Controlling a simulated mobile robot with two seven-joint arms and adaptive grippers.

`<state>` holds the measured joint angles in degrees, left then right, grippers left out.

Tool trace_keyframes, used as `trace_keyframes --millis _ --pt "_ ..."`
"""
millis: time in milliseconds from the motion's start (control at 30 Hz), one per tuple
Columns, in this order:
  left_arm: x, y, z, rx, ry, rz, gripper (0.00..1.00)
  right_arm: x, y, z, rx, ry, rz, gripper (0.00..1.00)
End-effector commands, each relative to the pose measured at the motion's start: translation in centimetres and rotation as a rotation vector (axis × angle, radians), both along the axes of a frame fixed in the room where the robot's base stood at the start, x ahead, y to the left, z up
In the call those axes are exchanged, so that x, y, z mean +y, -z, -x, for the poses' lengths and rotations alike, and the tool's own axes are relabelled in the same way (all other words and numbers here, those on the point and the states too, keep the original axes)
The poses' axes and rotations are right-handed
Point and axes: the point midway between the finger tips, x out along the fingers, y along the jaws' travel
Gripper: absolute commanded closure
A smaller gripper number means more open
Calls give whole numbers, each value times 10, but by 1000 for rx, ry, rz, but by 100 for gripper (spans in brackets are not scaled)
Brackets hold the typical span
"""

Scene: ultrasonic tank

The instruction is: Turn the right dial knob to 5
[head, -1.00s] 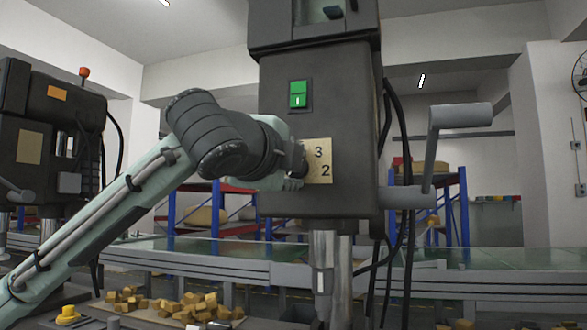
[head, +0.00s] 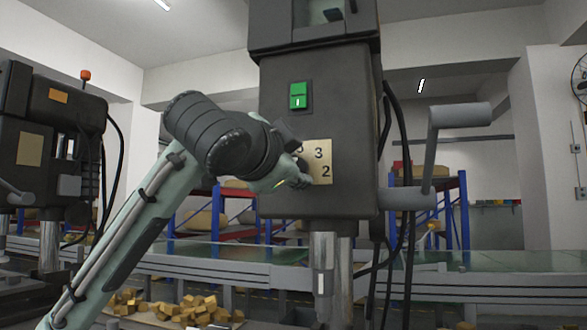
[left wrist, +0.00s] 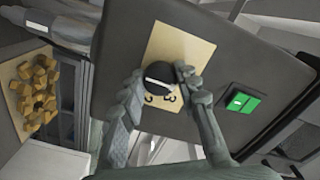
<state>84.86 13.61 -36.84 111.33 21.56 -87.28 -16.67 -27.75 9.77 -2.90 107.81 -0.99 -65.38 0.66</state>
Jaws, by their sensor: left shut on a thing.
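The dial plate (head: 318,160) is a tan panel with printed numbers on the front of the dark machine head (head: 345,110). The numbers 3 and 2 show clearly in the head view; another at its upper left is partly hidden by my arm. My left gripper (head: 299,176) is at the plate's left part. In the left wrist view, the black dial knob (left wrist: 159,76) sits between the fingers of my left gripper (left wrist: 158,80), which are closed on it. The plate (left wrist: 172,45) appears behind it. Which number the knob points to cannot be told. My right gripper is not in view.
A green switch (head: 298,95) sits above the dial plate. A grey crank handle (head: 435,150) sticks out on the machine's right, beside hanging black cables (head: 402,150). A similar machine (head: 50,140) stands at left. Wooden blocks (head: 180,308) lie below.

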Motion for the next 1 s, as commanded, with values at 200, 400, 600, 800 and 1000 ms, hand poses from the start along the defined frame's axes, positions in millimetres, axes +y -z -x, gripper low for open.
trace_keyframes --millis 200,400,600,800,1000 --pt "0 1 0 10 0 24 97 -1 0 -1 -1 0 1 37" --pt "0 1 0 11 0 26 97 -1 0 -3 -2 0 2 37" --pt "0 1 0 10 0 25 62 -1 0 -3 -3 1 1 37" --pt "0 0 0 9 1 24 47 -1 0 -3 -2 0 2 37" --pt "0 0 1 9 1 24 47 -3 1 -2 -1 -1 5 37"
